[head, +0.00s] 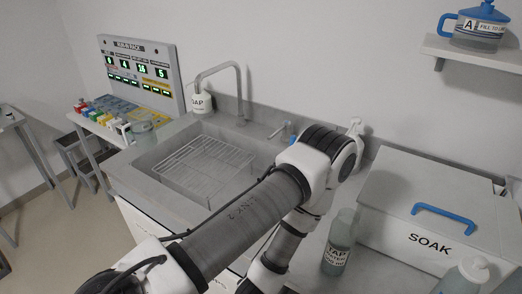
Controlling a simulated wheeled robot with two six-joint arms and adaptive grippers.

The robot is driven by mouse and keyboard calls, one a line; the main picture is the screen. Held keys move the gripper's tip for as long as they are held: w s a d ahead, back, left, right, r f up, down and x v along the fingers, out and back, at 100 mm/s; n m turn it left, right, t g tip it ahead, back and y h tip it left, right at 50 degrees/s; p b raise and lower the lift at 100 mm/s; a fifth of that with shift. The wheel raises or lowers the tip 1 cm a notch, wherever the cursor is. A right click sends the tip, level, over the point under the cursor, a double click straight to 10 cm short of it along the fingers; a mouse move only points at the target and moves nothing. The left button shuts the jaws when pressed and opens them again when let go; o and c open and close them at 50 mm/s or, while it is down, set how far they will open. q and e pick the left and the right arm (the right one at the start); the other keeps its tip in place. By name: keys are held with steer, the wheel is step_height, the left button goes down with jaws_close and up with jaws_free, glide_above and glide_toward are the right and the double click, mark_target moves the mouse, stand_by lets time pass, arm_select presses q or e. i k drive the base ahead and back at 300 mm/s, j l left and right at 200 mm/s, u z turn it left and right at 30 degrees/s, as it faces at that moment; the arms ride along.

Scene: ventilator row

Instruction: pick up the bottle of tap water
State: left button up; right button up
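The bottle of tap water (338,249) stands upright on the counter right of the sink, in front of the SOAK box. It is a translucent grey-green bottle with a white label whose top word reads TAP. One of my arms comes in from the lower left, bends at an elbow above the counter and runs back down to the bottom edge, left of the bottle. Its gripper is out of the frame, and no other gripper shows. No gripper is seen touching the bottle.
The SOAK box (406,207) with a blue handle stands behind the bottle. Another pale bottle (462,279) is at the lower right. The sink (180,193) holds a wire rack. A jug (472,27) sits on a wall shelf (466,52). A display board (139,70) stands at the back left.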

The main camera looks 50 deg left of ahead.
mark_target(344, 232)
steer(key=u, duration=0.8)
steer(key=k+u, duration=0.15)
